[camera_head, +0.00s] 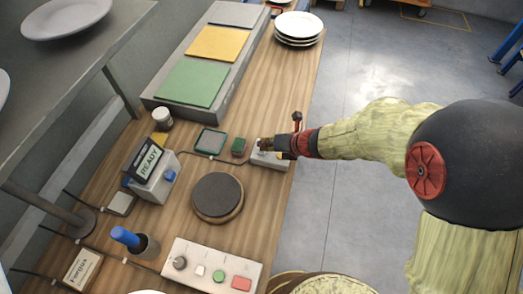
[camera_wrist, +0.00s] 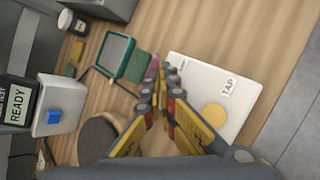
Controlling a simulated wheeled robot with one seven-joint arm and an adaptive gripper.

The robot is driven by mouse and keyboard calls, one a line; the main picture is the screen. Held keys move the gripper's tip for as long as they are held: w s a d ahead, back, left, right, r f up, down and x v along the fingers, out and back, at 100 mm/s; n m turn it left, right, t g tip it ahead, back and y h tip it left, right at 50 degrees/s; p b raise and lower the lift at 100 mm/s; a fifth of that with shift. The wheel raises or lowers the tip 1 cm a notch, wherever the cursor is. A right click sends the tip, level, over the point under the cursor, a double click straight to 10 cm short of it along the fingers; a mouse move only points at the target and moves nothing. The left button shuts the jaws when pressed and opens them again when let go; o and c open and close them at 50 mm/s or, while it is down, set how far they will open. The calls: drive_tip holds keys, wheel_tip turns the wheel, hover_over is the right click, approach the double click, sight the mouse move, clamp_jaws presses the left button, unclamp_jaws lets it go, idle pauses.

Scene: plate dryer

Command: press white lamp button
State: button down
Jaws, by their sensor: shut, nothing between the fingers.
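A pale control panel (camera_head: 228,264) lies at the front of the wooden bench in the head view. It carries a dark knob (camera_head: 180,262), a small white square button (camera_head: 200,270), a green button (camera_head: 218,276) and a red button (camera_head: 241,283). My gripper (camera_head: 263,146) is shut and empty over a white box (camera_head: 268,160) at the bench's right edge, well behind the panel. In the wrist view the closed fingertips (camera_wrist: 163,72) are beside this box (camera_wrist: 190,72), which has a yellow disc (camera_wrist: 215,117) and a TAP label. Contact is unclear; the panel is outside the wrist view.
A round dark pad (camera_head: 217,195) lies between the white box and panel. A READY display (camera_head: 150,160), a green-framed tray (camera_head: 210,140) and a blue-handled item in a cup (camera_head: 126,237) stand nearby. Stacked plates (camera_head: 298,27) sit at the back. Open floor lies right.

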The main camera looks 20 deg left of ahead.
idle(0.3)
drive_tip(key=shift+r+p, duration=0.65)
drive_tip(key=shift+r, duration=0.1)
wheel_tip(320, 180, up, 6)
drive_tip(key=p, duration=0.5)
drive_tip(key=shift+p, duration=0.4)
